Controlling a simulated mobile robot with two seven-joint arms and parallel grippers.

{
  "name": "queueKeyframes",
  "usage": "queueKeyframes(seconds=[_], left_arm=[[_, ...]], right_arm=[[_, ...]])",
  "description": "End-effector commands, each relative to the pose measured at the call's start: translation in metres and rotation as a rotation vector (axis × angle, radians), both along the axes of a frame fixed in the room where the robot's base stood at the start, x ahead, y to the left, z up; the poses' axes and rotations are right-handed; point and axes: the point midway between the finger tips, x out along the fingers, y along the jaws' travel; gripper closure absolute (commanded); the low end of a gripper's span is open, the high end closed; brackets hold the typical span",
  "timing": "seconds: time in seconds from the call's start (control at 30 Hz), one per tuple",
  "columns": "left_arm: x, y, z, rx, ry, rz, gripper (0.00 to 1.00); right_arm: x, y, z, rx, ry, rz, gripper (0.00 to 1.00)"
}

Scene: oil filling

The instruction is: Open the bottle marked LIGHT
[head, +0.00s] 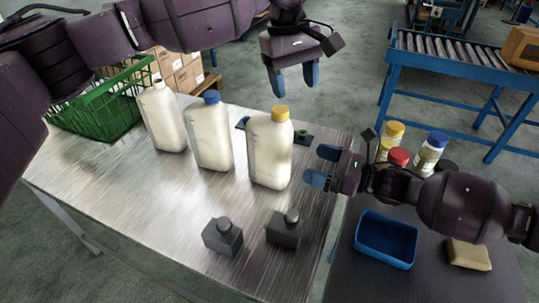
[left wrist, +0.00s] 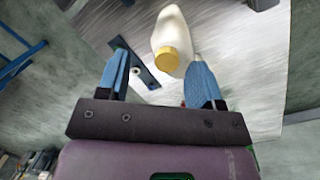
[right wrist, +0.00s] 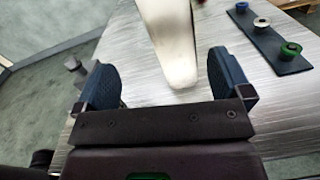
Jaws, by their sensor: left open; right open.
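Three large cream bottles stand upright on the metal table: a white-capped one (head: 163,120), a blue-capped one (head: 211,140) and a yellow-capped one (head: 268,155). No LIGHT marking is readable on any of them. My left gripper (head: 293,80) is open and empty, above and behind the yellow-capped bottle. In the left wrist view the yellow cap (left wrist: 172,61) shows between its fingers, lower down and apart. My right gripper (head: 321,166) is open and empty, to the right of the yellow-capped bottle. In the right wrist view a bottle body (right wrist: 168,40) lies beyond its open fingers.
A dark strip (right wrist: 265,45) with several round fittings lies behind the yellow-capped bottle. Two dark blocks with knobs (head: 222,236) (head: 284,230) stand in front. A green basket (head: 100,105) is at the left. A blue tray (head: 385,240) and small jars (head: 430,155) are at the right.

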Motion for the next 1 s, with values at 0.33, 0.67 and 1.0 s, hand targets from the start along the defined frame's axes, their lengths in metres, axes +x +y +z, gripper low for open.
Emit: queueKeyframes(seconds=[0.33,0.67,1.0], left_arm=[[0.024,0.024,0.003,0.158,-0.063,-0.029,0.4],[0.023,0.023,0.003,0.156,-0.062,-0.029,0.4],[0.023,0.023,0.003,0.154,-0.062,-0.029,0.4]], right_arm=[[0.011,-0.003,-0.015,-0.04,-0.093,0.033,0.04],[0.03,0.041,-0.014,-0.037,-0.091,0.034,0.04],[0.047,0.081,-0.015,-0.038,-0.09,0.033,0.04]])
